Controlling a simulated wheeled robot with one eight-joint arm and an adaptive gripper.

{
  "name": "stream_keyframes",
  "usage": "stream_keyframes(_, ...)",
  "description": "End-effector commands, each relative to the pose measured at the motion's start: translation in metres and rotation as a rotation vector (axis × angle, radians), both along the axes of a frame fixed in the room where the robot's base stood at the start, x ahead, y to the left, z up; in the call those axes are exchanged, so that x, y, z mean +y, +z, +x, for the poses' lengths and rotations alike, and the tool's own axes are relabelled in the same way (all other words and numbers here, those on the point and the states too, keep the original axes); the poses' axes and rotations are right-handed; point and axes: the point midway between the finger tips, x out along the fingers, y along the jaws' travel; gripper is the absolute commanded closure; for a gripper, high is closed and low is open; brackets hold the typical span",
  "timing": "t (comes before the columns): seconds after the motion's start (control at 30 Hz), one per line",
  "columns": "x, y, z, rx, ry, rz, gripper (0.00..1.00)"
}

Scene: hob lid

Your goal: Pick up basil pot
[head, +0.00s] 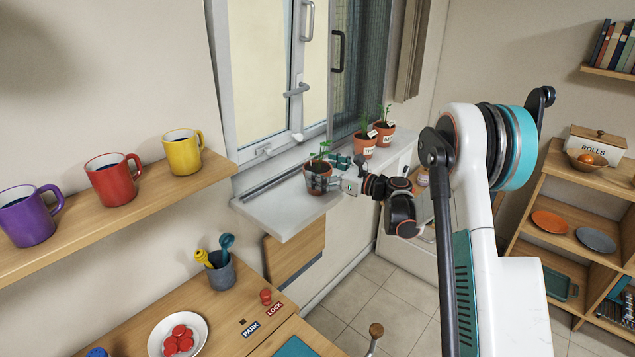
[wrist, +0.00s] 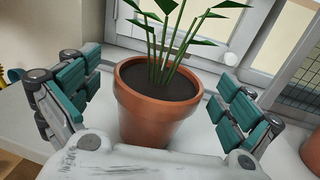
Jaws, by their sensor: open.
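A terracotta pot with a green leafy plant stands upright on the white window sill (head: 283,213), at its near end in the head view. It has dark soil and several green stems. The pot (wrist: 155,118) fills the middle of the wrist view; no label shows on the side I see, so I cannot read whether it is the basil. My gripper (wrist: 158,100) is open, with one teal-padded finger on each side of the pot and a gap on both sides. In the head view my gripper (head: 331,178) reaches in from the right and partly hides the pot (head: 320,168).
Two more labelled terracotta pots, one nearer (head: 364,147) and one farther (head: 384,134), stand along the sill. The window frame (head: 297,95) rises behind. A shelf with purple, red and yellow mugs (head: 183,152) is at left. A utensil cup (head: 221,273) stands on the counter below.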

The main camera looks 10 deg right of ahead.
Motion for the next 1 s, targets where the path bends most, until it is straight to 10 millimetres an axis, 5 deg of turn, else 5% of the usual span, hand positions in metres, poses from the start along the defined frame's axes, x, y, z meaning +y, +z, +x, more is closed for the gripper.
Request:
stream_keyframes(0.3, 0.0069, 0.0006, 0.0066, 0.0, 0.0, 0.0, 0.03)
stream_keyframes(0.57, 0.0069, 0.0005, 0.0066, 0.0, 0.0, 0.0, 0.6)
stream_keyframes(1.0, 0.0068, 0.0077, 0.0067, -0.001, 0.0, 0.001, 0.6)
